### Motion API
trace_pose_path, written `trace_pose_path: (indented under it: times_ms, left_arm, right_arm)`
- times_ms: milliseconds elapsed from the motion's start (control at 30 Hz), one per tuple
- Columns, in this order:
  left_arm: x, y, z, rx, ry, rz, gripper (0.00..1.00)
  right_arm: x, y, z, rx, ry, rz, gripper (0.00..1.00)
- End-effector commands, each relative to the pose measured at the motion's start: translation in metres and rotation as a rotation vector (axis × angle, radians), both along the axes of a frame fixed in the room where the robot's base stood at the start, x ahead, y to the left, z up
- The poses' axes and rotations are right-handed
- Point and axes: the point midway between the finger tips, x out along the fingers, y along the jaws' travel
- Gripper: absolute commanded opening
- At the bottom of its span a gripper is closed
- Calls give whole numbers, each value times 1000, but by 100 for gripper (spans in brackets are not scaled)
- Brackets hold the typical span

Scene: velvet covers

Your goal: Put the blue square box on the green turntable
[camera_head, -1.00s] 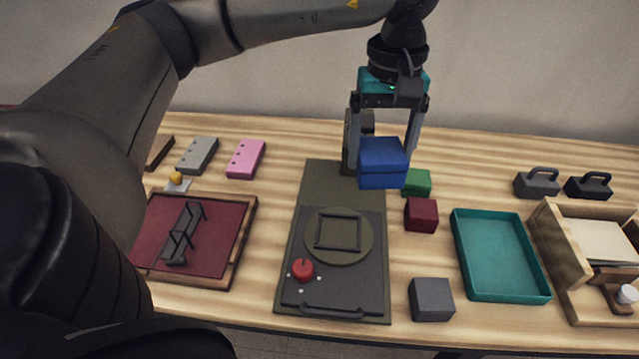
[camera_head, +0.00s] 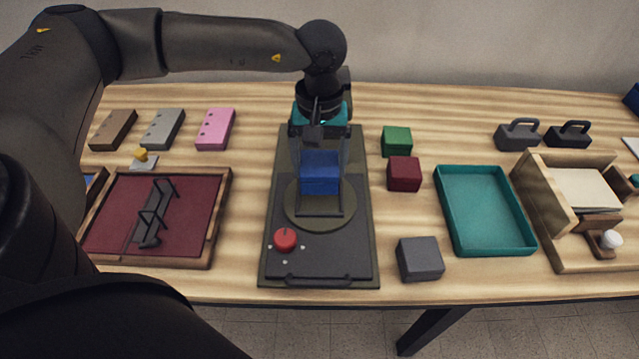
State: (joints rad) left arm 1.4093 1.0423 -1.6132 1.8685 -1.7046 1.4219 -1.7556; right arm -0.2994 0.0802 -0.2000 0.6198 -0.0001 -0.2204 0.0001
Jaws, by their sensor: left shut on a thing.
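The blue square box (camera_head: 320,176) is held between the fingers of my left gripper (camera_head: 320,165), which points straight down. The box is over the far part of the round olive-green turntable (camera_head: 296,212) and its square frame. I cannot tell whether it touches the turntable or hangs just above it. The turntable is set in a dark base (camera_head: 350,262) with a red knob (camera_head: 285,239) at its near left. The box and gripper hide the far part of the turntable. My right gripper is not in view.
Right of the base lie a green box (camera_head: 397,141), a dark red box (camera_head: 404,173) and a grey box (camera_head: 420,259). A teal tray (camera_head: 443,207) stands farther right, beside a wooden organiser (camera_head: 540,200). A maroon tray (camera_head: 101,227) with a black rack is at the left.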

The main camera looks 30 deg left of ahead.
Motion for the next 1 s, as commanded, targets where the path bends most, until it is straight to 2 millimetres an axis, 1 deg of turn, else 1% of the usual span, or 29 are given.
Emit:
trace_pose_path:
  times_ms: [33,167,233,400,467,733,867,900,1000]
  left_arm:
    - [0,0,-6,0,0,1,13]
    - [1,0,-12,0,-1,1,13]
    - [0,0,-19,0,-1,0,13]
    - [0,0,-46,1,2,1,13]
    - [0,0,-52,1,-1,1,13]
    - [1,0,-52,0,-1,1,13]
    - [1,0,-56,0,-1,1,13]
    - [0,0,-56,0,-1,1,88]
    - [0,0,-55,1,-1,1,99]
  right_arm:
    - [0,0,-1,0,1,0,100]
    - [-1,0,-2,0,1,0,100]
    - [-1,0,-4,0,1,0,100]
    - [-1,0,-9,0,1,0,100]
    - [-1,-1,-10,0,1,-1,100]
    - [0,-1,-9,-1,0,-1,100]
    - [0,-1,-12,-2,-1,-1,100]
    - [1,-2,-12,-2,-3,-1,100]
    - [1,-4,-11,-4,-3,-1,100]
